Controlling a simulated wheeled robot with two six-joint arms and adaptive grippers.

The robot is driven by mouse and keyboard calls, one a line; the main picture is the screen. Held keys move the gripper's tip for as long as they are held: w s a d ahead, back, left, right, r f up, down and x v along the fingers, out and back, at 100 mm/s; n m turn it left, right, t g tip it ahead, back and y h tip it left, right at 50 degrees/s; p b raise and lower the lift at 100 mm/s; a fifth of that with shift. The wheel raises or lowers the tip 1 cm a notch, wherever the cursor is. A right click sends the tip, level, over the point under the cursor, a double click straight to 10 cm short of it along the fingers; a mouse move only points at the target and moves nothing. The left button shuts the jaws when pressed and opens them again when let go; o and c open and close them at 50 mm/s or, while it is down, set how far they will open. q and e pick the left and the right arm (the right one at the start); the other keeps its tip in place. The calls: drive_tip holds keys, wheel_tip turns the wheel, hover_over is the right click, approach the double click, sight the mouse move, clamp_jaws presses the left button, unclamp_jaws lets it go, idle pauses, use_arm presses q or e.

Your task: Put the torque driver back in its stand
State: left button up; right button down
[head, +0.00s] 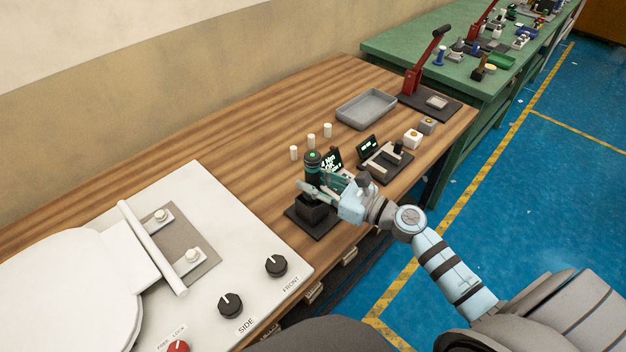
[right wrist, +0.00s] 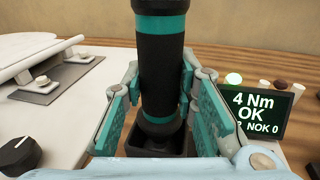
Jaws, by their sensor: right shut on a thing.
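In the right wrist view, the teal-padded fingers are closed on both sides of the driver (right wrist: 161,55). The black stand (head: 314,225), a square socket on a flat base, is directly below the driver near the table's front edge. In the right wrist view, the driver's lower end is at the stand's open socket (right wrist: 152,164). I cannot tell how deep it sits. My left gripper is not in view.
A small display (right wrist: 256,115) reading "4 Nm OK" stands just beside the stand. White cylinders (head: 311,140), a black fixture (head: 383,160) and a grey tray (head: 366,108) lie farther back. A white panel (head: 215,215) with knobs and a toilet seat is at left.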

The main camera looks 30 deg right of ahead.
drive_tip(key=c, duration=1.2)
unclamp_jaws()
drive_tip(key=shift+s+d+f, duration=0.1)
drive_tip(key=shift+s+d, duration=0.05)
drive_tip(key=shift+s, duration=0.15)
drive_tip(key=v, duration=0.7)
drive_tip(key=shift+w, duration=0.1)
